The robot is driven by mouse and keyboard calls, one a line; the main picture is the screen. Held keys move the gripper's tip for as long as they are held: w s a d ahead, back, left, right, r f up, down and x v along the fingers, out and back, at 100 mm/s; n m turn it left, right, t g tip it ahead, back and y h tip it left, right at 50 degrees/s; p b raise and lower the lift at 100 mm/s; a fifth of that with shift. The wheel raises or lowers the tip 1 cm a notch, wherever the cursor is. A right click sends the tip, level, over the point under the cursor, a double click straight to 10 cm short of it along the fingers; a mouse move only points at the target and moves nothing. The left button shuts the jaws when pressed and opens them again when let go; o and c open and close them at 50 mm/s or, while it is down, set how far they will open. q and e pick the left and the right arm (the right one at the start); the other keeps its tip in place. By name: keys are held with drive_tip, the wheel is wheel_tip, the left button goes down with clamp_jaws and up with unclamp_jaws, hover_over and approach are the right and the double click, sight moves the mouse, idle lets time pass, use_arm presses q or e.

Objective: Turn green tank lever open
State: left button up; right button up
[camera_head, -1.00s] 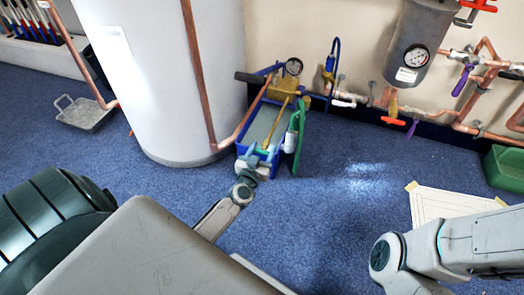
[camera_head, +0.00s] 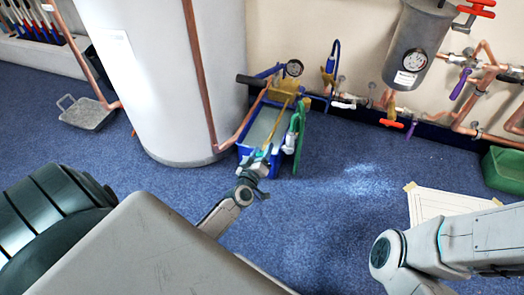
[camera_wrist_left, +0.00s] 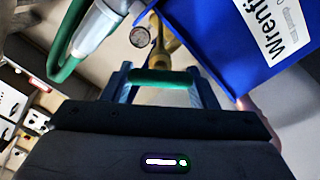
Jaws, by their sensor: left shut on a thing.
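A blue tank (camera_head: 246,152) with a brass pump (camera_head: 284,91) and a round gauge (camera_head: 294,68) stands on the floor beside the white cylinder. My left gripper (camera_head: 260,158) is at the tank's near end. In the left wrist view a green lever (camera_wrist_left: 163,77) lies crosswise between the two fingers of my left gripper (camera_wrist_left: 162,88), which is shut on it. The tank's blue side (camera_wrist_left: 235,55) with a white label fills the upper right there. In the head view the lever is mostly hidden by the gripper. My right gripper is out of view.
A green hose (camera_head: 299,140) hangs along the tank's right side. The large white cylinder (camera_head: 160,80) with copper pipes stands left of the tank. Copper pipes with valves and a grey vessel (camera_head: 415,45) line the wall. A green bin (camera_head: 503,168) is at right.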

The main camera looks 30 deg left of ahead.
use_arm(q)
drive_tip(key=n, duration=0.4)
drive_tip(key=shift+s+f+n, duration=0.1)
drive_tip(key=shift+f+n, duration=0.1)
drive_tip(key=shift+n, duration=0.1)
drive_tip(key=shift+a+f+n+b, duration=0.15)
drive_tip(key=shift+n+b, duration=0.2)
drive_tip(key=shift+n, duration=2.25)
drive_tip(key=o, duration=1)
drive_tip(key=p+v, duration=0.1)
drive_tip(key=v, duration=0.9)
drive_tip(key=shift+s+p, duration=0.35)
drive_tip(key=shift+p, duration=0.05)
